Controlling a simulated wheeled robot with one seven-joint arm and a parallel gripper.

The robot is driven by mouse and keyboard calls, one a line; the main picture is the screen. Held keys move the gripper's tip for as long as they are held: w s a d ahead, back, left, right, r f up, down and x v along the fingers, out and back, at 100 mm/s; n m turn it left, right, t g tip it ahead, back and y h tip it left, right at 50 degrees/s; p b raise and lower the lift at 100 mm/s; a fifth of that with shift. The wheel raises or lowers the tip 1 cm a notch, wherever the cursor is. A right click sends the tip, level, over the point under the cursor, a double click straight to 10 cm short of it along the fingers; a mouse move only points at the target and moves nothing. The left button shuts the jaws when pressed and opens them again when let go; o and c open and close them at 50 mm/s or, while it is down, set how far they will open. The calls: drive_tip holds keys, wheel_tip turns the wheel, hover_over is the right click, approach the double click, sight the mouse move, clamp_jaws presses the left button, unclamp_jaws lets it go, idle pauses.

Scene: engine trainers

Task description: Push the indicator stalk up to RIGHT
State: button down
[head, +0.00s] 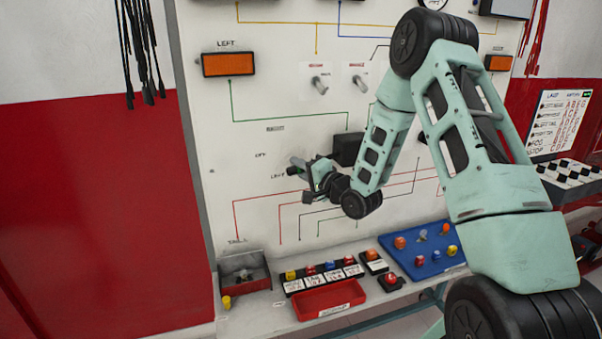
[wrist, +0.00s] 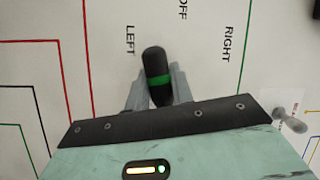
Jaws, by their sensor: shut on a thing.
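The indicator stalk (wrist: 156,68) is black with a green band and shows in the wrist view between the two grey fingers of my gripper (wrist: 157,95). The gripper is shut on it. The stalk's tip lies near the LEFT and OFF labels on the white board, with the RIGHT label farther to the right in that view. In the head view my gripper (head: 318,178) is at the board, beside the printed LEFT and OFF labels.
An orange LEFT lamp (head: 228,64) and two toggle switches (head: 320,84) are on the board above. A black box (head: 347,148) sits close to my wrist. Below, a bench holds a red tray (head: 328,300), a blue panel (head: 425,250) and a grey box (head: 244,272).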

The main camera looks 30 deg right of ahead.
wheel_tip(320, 180, up, 5)
drive_tip(key=m+t, duration=0.1)
drive_tip(key=m, duration=0.3)
drive_tip(key=shift+r+m+t+h, duration=0.1)
drive_tip(key=shift+m+t+h, duration=0.3)
drive_tip(key=shift+s+d+r+m+t+h+p, duration=0.15)
drive_tip(key=shift+r+m+t+h+p, duration=0.1)
drive_tip(key=shift+r+m, duration=0.4)
drive_tip(key=shift+w+d+r+m+t+h+p, duration=0.1)
drive_tip(key=shift+r+m+t+h, duration=0.15)
drive_tip(key=shift+r+m, duration=0.4)
drive_tip(key=c, duration=1.2)
unclamp_jaws()
drive_tip(key=shift+s, duration=0.1)
drive_tip(key=p+v, duration=0.5)
drive_tip(key=v, duration=1.2)
drive_tip(key=shift+s, duration=0.2)
